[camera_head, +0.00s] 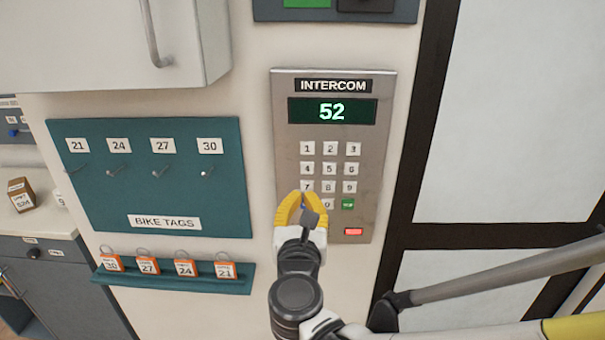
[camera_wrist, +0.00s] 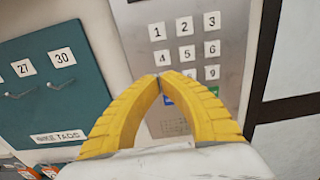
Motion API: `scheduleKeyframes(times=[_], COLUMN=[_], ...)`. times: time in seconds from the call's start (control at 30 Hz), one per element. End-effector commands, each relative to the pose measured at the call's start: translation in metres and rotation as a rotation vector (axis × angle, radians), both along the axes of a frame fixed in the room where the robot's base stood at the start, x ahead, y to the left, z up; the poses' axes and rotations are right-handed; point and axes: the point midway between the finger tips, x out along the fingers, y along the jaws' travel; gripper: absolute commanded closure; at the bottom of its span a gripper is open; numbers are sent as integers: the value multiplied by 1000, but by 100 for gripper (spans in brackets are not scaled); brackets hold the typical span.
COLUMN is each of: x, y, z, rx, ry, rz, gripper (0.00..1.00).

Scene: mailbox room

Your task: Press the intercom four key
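The intercom (camera_head: 385,120) is a grey metal wall panel with a dark display (camera_head: 332,111) reading 52 and a keypad of white keys. The four key (camera_head: 307,168) is at the left of the second row, and it also shows in the wrist view (camera_wrist: 163,58). My gripper (camera_head: 303,197) has yellow fingers. Its fingertips (camera_wrist: 160,77) meet with nothing seen between them, just below the four key in both views. They cover the seven key's area in the wrist view. I cannot tell whether they touch the panel.
A green key (camera_head: 348,204) and a red key (camera_head: 354,231) are at the panel's lower right. A teal bike tags board (camera_head: 100,190) hangs to the left, above a shelf (camera_head: 185,284) with several orange tags. A dark door frame (camera_head: 420,120) stands to the right.

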Motion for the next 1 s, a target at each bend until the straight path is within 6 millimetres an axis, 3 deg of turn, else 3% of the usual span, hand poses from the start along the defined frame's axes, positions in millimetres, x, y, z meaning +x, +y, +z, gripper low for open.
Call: scheduleKeyframes(times=[0.2, 0.4, 0.6, 1.0], x=[48, 79, 93, 97], y=[-3, -3, -3, -3], z=[-2, -2, -1, 0], rx=[0, 0, 0, 0], ry=[0, 0, 0, 0], rz=[-4, -1, 0, 0], gripper=[100, 100, 100, 100])
